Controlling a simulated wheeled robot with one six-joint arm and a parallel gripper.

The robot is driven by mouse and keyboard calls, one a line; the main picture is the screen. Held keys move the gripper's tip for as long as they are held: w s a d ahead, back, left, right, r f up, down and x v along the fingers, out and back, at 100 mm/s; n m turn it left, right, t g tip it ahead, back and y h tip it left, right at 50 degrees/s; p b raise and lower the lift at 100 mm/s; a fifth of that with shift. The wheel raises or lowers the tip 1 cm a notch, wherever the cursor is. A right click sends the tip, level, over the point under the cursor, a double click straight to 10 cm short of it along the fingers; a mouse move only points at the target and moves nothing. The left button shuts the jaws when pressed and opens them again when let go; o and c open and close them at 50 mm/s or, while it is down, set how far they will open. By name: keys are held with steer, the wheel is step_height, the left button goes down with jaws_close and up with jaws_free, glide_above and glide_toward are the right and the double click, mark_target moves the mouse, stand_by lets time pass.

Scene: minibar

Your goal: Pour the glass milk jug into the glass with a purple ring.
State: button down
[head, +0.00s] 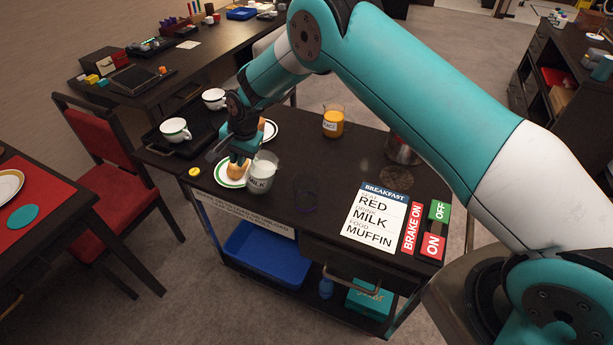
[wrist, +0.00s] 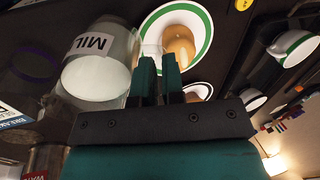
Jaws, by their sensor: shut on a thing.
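The glass milk jug (head: 262,176), labelled MILK and holding white milk, is on or just above the dark cart top, roughly upright. I cannot tell whether its base touches the cart. My gripper (head: 238,165) is at its left side and shut on the jug, apparently at its handle. In the wrist view the jug (wrist: 98,75) is just left of the gripper fingers (wrist: 157,75), which hide the grasped part. The glass with a purple ring (head: 305,193) stands to the right of the jug, hard to see against the dark top. Its purple ring shows in the wrist view (wrist: 37,64).
A white plate with a green rim (head: 224,181) and a muffin sits close behind the gripper. A juice jug (head: 333,123) and a metal container (head: 402,150) stand further back. A breakfast card (head: 376,216) lies right of the glass. White cups (head: 175,131) are at the left.

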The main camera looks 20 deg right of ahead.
steer(key=shift+s+d+r+t+y+p, duration=0.35)
steer(key=shift+d+r+y+p, duration=0.1)
steer(key=shift+d+r, duration=0.1)
steer(key=shift+s+d+r+t+y+p, duration=0.35)
steer(key=shift+d+r+y, duration=0.1)
steer(key=shift+d, duration=0.1)
steer(key=shift+s+d+r, duration=0.15)
steer(key=shift+s+d+r+t+y, duration=0.4)
steer(key=shift+d+r+t+y, duration=0.1)
steer(key=shift+y, duration=0.2)
steer(key=shift+s+d+r+t+y+b, duration=0.35)
steer(key=shift+d+r+t+y+b, duration=0.1)
steer(key=shift+r+y+b, duration=0.25)
steer(key=shift+s+d+r+t+y+b, duration=0.3)
steer(key=shift+d+r+t+y+b, duration=0.15)
steer(key=shift+r+y+b, duration=0.2)
stand_by(1.7)
steer(key=shift+s+d+r+t+y+b, duration=0.45)
steer(key=shift+r+t+y+b, duration=0.25)
steer(key=shift+b, duration=1.05)
stand_by(1.2)
